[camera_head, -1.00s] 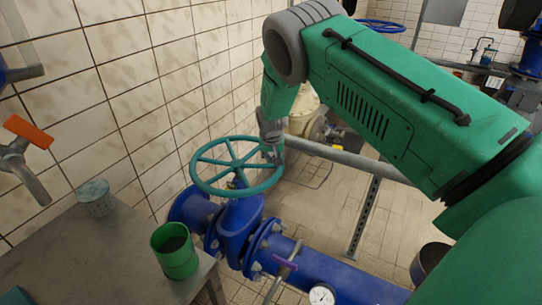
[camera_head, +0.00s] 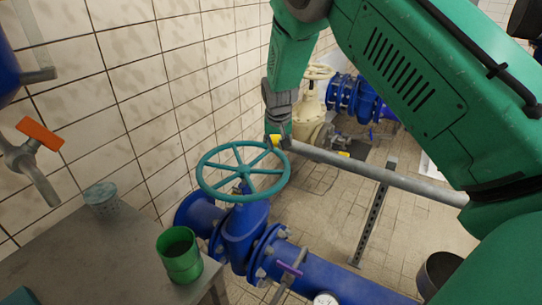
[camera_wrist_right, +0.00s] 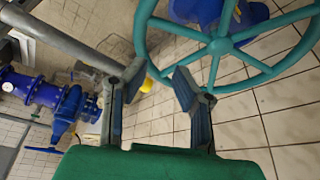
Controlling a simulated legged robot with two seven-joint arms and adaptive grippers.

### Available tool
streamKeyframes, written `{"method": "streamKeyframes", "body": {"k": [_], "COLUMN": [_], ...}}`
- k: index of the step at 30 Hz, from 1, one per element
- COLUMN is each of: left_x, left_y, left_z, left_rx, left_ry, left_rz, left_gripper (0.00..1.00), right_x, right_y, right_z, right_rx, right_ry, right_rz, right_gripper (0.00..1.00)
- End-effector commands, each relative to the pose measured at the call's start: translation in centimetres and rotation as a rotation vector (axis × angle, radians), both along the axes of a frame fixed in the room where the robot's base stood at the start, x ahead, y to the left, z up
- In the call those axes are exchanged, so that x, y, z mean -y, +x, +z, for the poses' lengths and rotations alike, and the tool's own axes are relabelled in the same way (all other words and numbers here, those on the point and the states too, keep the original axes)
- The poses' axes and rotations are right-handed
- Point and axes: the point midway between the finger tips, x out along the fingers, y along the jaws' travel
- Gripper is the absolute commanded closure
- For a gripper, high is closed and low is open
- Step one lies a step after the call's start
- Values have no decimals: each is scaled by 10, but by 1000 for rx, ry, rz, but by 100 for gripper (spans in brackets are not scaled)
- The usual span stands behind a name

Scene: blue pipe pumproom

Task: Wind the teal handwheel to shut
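The teal handwheel (camera_head: 206,188) sits on top of a blue gate valve (camera_head: 240,230), its spoked rim tilted toward me. It also shows at the top of the right wrist view (camera_wrist_right: 218,46). My right gripper (camera_head: 280,134) is just beyond the far right of the rim in the head view. In the right wrist view its two fingers (camera_wrist_right: 159,74) stand apart with nothing held between them. The rim passes close to the right-hand finger, which hides part of it. I cannot tell whether they touch. My left gripper is not in view.
A grey rail (camera_head: 375,174) runs right from near my right gripper. A green cup (camera_head: 180,256) and a small grey-blue pot (camera_head: 102,198) stand on the grey table (camera_head: 95,260). An orange-handled tap (camera_head: 40,133) juts from the left. A cream valve (camera_head: 308,105) stands behind.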

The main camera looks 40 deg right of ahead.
Motion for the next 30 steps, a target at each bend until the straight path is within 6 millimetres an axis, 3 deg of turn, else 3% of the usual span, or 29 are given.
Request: {"method": "streamKeyframes", "body": {"k": [5, 12, 16, 23, 30], "left_x": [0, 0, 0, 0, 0], "left_y": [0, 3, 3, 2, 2], "left_z": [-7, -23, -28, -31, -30], "left_rx": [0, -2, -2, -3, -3], "left_ry": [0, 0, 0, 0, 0], "left_rz": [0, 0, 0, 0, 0], "left_gripper": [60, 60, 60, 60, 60], "right_x": [-24, -96, -127, -148, -156], "right_y": [-6, -15, -19, -21, -13], "right_z": [-5, -6, 1, 7, -20], "right_rx": [-30, -27, 9, 45, 43], "right_ry": [30, 82, 82, 70, 71], "right_rz": [183, 737, 975, 1147, 1155], "right_gripper": [59, 59, 59, 59, 59]}}
